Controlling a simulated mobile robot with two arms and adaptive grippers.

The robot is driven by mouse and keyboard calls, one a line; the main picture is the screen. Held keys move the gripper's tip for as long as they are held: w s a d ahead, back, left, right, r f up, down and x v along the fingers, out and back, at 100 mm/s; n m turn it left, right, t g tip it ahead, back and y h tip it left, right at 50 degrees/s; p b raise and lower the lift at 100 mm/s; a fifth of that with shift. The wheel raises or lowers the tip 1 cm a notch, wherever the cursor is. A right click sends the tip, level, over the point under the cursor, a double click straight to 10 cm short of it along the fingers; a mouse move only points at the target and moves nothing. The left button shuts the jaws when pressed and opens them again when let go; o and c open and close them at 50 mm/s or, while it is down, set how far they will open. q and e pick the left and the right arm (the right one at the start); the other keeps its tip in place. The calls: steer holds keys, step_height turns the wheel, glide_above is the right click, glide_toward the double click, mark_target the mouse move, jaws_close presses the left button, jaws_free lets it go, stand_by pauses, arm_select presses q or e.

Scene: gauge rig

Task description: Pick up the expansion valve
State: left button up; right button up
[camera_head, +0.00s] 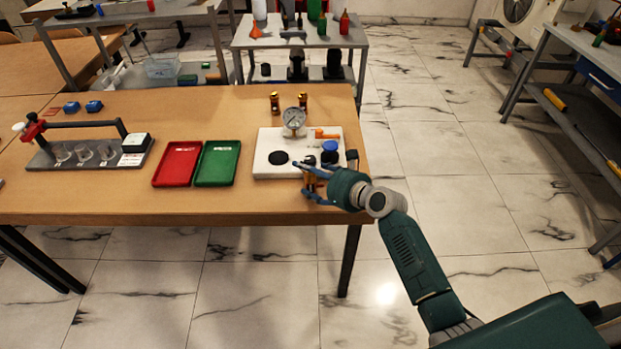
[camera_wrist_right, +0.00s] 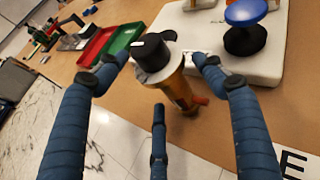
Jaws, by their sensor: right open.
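An upright brass-coloured valve with a grey disc and black knob on top (camera_wrist_right: 172,80), likely the expansion valve, stands on the wooden table at the near edge of the white gauge base. My right gripper (camera_wrist_right: 161,62) is open, with its blue fingers spread around the valve's upper part and a gap showing on the left. In the head view my right gripper (camera_head: 306,180) is at the front edge of the white base (camera_head: 264,164) and mostly hides the valve. My left gripper is not in view.
A pressure gauge (camera_head: 293,119) and a blue-topped knob (camera_head: 330,147) stand on the white base. Two small brass fittings (camera_head: 274,103) stand behind it. Red (camera_head: 177,164) and green (camera_head: 218,163) trays lie to the left. A black rack (camera_head: 88,154) is farther left.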

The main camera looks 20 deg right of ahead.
steer(key=shift+x, duration=1)
steer(key=shift+s+d, duration=0.1)
steer(key=shift+c, duration=0.7)
steer(key=c, duration=1.3)
